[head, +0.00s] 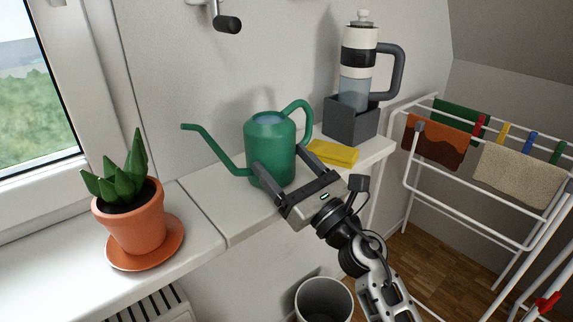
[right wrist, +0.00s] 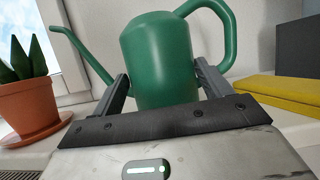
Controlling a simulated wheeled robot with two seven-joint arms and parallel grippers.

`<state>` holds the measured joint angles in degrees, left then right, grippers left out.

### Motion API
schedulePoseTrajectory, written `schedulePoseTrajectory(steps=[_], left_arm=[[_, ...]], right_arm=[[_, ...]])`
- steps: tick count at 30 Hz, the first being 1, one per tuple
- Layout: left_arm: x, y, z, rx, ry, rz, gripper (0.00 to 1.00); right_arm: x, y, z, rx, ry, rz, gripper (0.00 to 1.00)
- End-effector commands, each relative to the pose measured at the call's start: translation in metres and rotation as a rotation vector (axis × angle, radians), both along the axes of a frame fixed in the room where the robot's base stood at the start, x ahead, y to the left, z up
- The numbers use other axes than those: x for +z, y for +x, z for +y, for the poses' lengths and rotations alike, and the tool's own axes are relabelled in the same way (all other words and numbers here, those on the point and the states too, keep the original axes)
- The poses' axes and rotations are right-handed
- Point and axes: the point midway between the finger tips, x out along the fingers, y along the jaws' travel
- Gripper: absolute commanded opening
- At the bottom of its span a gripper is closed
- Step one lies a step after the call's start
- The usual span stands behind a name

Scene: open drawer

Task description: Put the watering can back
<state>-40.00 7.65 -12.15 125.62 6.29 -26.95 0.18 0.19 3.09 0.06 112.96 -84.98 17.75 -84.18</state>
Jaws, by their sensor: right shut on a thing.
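The green watering can (head: 271,144) stands upright at the shelf, its spout to the left and its handle to the right. My right gripper (head: 292,172) is shut on the can's lower body, one finger on each side. In the right wrist view the can (right wrist: 158,58) fills the space between the fingers of the gripper (right wrist: 160,92). The can's base is partly hidden, so I cannot tell whether it touches the white shelf (head: 213,197). My left gripper is not in view.
A potted plant (head: 133,218) stands on an orange saucer at the left. A grey box (head: 351,122) holds a bottle-like container (head: 357,72). A drying rack (head: 420,192) stands at the right, and a bin (head: 324,301) stands below.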

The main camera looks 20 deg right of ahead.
Motion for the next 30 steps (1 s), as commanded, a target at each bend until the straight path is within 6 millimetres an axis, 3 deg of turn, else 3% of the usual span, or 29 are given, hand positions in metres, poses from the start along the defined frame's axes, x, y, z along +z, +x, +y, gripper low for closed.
schedulePoseTrajectory(steps=[12,13,15,25,30], left_arm=[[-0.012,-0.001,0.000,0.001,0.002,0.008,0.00],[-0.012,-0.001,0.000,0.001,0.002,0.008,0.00],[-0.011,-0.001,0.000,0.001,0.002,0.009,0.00],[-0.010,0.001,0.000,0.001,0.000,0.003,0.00],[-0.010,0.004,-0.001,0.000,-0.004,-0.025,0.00]], right_arm=[[-0.005,0.000,0.000,0.001,0.002,-0.008,0.25],[-0.004,0.000,0.000,0.001,0.002,-0.008,0.86],[-0.004,0.000,0.000,0.001,0.001,-0.006,1.00],[-0.008,0.000,0.000,0.000,-0.001,0.002,1.00],[-0.024,-0.025,-0.009,0.000,-0.001,0.004,1.00]])
